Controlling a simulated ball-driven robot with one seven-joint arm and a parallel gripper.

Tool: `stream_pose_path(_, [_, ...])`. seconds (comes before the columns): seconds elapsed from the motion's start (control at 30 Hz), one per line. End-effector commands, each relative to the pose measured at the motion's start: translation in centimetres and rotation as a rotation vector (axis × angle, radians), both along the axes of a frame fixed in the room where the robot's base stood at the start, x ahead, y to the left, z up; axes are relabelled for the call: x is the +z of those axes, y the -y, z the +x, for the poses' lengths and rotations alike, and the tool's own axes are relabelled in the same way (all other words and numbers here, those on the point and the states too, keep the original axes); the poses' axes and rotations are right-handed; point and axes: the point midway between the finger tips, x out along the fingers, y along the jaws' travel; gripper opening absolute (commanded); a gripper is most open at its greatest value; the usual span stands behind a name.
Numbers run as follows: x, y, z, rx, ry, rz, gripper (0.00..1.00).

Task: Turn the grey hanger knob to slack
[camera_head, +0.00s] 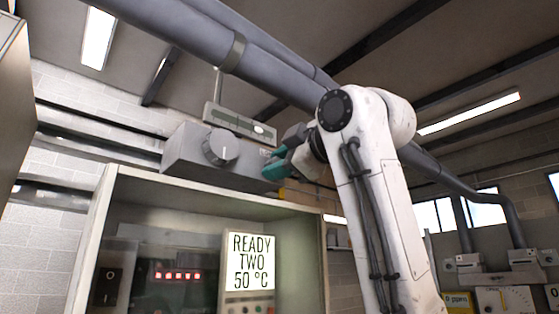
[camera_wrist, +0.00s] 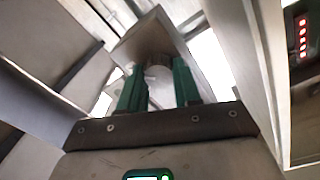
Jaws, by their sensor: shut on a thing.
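A grey box (camera_head: 180,153) hangs over the top of an open cabinet in the head view. The knob's pointer or marks cannot be made out. In the head view the fingers hide this knob.
The cabinet (camera_head: 99,225) stands just below, with a display (camera_head: 251,262) reading "READY TWO 50 °C" and a black switch (camera_head: 108,287). A small gauge plate (camera_head: 238,122) sits above the box. A thick grey pipe (camera_head: 180,25) crosses overhead.

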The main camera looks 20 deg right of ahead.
Motion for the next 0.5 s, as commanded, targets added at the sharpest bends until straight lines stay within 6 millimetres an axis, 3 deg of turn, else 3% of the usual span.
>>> stream_pose_path(0.5, [-0.18, -0.01, -0.01, 0.001, 0.115, -0.366, 0.02])
